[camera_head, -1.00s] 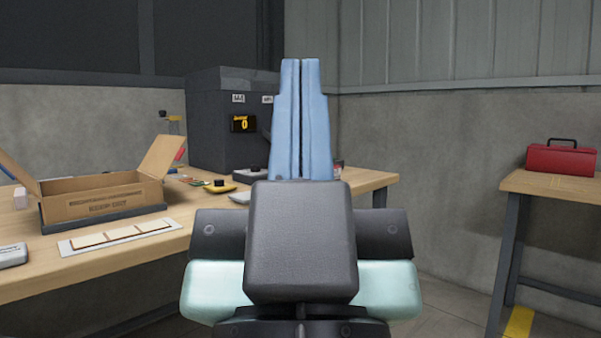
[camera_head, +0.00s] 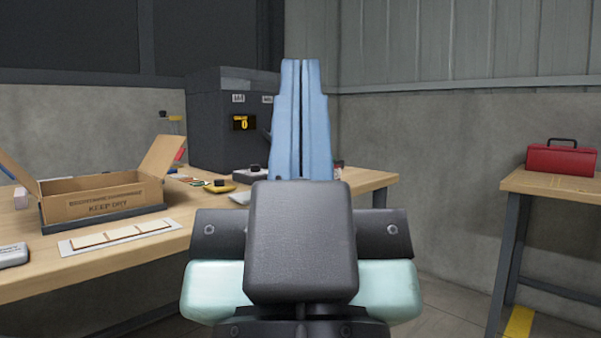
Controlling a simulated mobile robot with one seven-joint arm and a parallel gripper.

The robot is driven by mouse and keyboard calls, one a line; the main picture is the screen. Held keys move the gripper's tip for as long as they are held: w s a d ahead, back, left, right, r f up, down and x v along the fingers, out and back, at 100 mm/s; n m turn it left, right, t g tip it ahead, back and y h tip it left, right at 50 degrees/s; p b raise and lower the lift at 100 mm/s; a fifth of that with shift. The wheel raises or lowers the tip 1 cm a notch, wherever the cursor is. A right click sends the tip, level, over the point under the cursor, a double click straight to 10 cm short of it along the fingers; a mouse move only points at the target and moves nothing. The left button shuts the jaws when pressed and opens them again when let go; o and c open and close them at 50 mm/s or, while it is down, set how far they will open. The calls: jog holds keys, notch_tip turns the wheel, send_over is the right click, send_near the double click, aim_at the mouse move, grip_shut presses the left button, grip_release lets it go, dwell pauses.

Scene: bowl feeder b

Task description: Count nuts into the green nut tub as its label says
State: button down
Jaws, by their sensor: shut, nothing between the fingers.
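My gripper (camera_head: 301,62) points up in the middle of the view, in front of the workbench. Its two blue fingers are together, with nothing between them. A dark grey machine (camera_head: 222,130) stands at the back of the bench, left of my gripper. Its small display (camera_head: 243,123) shows a yellow 0. I cannot make out a green nut tub or any nuts. My gripper and wrist hide part of the bench behind them.
An open cardboard box (camera_head: 105,205) stands on the wooden bench (camera_head: 110,266) at left. A white strip with tan panels (camera_head: 120,236) lies before it. A yellow-based item (camera_head: 220,187) sits near the machine. A red toolbox (camera_head: 561,158) rests on another table (camera_head: 560,185) at right.

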notch_tip(320, 180, up, 49)
jog(key=p, duration=4.9)
jog(key=shift+r, duration=0.15)
